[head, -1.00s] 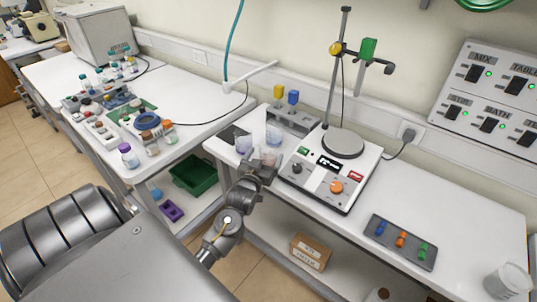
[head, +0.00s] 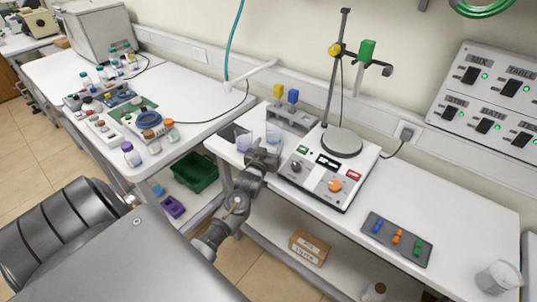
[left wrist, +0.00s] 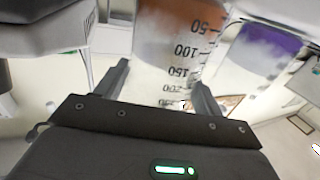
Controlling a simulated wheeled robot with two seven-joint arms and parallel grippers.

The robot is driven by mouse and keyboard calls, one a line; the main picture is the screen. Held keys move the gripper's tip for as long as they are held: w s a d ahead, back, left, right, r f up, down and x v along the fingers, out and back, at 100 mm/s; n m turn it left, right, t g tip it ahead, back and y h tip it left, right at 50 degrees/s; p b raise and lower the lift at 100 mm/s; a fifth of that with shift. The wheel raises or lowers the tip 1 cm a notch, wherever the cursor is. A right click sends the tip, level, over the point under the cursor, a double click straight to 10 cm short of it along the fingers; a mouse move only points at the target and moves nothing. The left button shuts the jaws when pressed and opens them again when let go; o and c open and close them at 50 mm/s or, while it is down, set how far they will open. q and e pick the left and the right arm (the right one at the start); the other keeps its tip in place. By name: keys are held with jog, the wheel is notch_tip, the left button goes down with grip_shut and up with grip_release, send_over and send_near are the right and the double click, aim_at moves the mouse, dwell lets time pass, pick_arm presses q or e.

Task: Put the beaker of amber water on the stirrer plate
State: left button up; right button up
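The beaker of amber water (left wrist: 180,50) fills the upper middle of the left wrist view, with dark volume marks on its glass. In the head view my left gripper hides most or all of it. My left gripper (left wrist: 160,85) is open, one finger on each side of this beaker; a gap shows beside the left finger. In the head view the left gripper (head: 263,156) is at the front edge of the bench, left of the stirrer. The stirrer plate (head: 342,142) is a bare grey disc on a white unit with knobs. My right gripper is not in view.
A beaker with purple liquid (left wrist: 262,50) stands close beside the amber one. A rack (head: 292,118), a stand rod (head: 333,75), a dark tray (head: 397,240) and an empty beaker (head: 498,277) are also here.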

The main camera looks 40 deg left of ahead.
pick_arm(q)
jog(key=c, duration=0.7)
jog(key=shift+c, duration=0.8)
jog(key=shift+r, duration=0.2)
